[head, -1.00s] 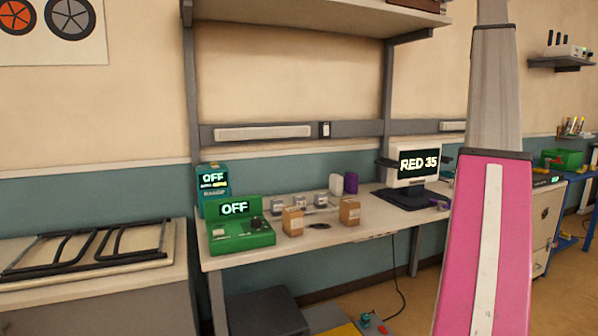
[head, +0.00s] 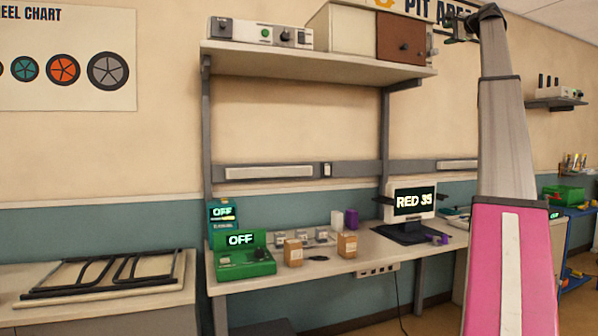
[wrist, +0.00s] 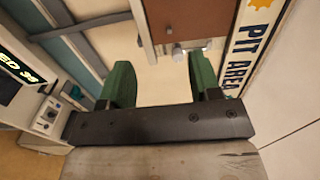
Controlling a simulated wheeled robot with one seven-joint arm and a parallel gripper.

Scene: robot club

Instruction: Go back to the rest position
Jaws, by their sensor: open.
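My gripper shows in the wrist view (wrist: 160,85), with its two green fingers spread wide and nothing between them. Beyond the fingers are a brown cabinet door and the PIT AREA sign (wrist: 255,45). In the head view my gripper (head: 452,30) is small, at the top right, held high at the end of my raised arm. It is near the right end of the upper shelf (head: 310,66), in front of the sign. The exact gap to the shelf and sign cannot be told.
A workbench (head: 340,266) below holds a green device (head: 245,262) reading OFF, small boxes and a monitor (head: 412,203) reading RED 35. The shelf carries a control box (head: 260,33) and a cabinet with a brown door (head: 400,42). Open air lies over the bench.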

